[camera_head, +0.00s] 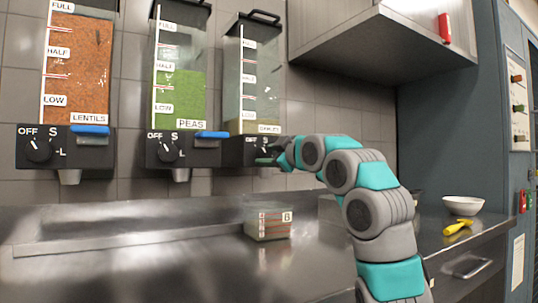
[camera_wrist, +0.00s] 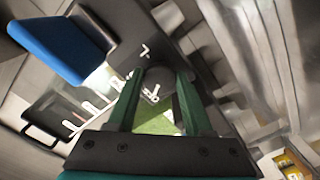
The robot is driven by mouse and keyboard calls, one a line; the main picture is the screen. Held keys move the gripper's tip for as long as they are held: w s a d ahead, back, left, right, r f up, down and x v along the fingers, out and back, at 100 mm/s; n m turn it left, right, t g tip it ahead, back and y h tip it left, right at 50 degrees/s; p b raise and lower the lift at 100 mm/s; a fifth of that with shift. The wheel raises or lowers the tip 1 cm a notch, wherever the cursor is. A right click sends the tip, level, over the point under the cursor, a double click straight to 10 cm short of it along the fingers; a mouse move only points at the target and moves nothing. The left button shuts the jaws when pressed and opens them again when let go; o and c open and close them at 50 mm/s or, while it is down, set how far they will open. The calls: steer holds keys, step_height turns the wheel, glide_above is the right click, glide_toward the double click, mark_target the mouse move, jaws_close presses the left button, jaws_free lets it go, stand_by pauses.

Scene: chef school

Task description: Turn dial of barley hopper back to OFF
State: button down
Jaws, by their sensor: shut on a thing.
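The barley hopper (camera_head: 250,85) is the rightmost of three wall dispensers in the head view. Its clear bin holds a low layer of grain, below the LOW mark. Its black control box (camera_head: 230,150) is partly covered by my gripper (camera_head: 277,155). In the wrist view, the two green fingers of my gripper (camera_wrist: 160,92) are shut on the dark round dial (camera_wrist: 153,88), one on each side. A white L is printed on the box beside the dial. I cannot tell the dial's setting. A blue lever (camera_wrist: 58,42) is at the upper left there.
The lentils (camera_head: 77,60) and peas (camera_head: 180,85) hoppers hang to the left. A white bowl (camera_head: 463,205) and yellow tool (camera_head: 458,228) lie at right. A wall cabinet (camera_head: 370,35) overhangs.

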steer(key=shift+c, duration=1.5)
jaws_free()
steer(key=shift+s, duration=0.1)
steer(key=b+v, duration=0.2)
steer(key=v, duration=0.5)
steer(key=shift+s+d, duration=0.2)
steer(key=shift+d, duration=0.05)
steer(key=shift+s, duration=0.1)
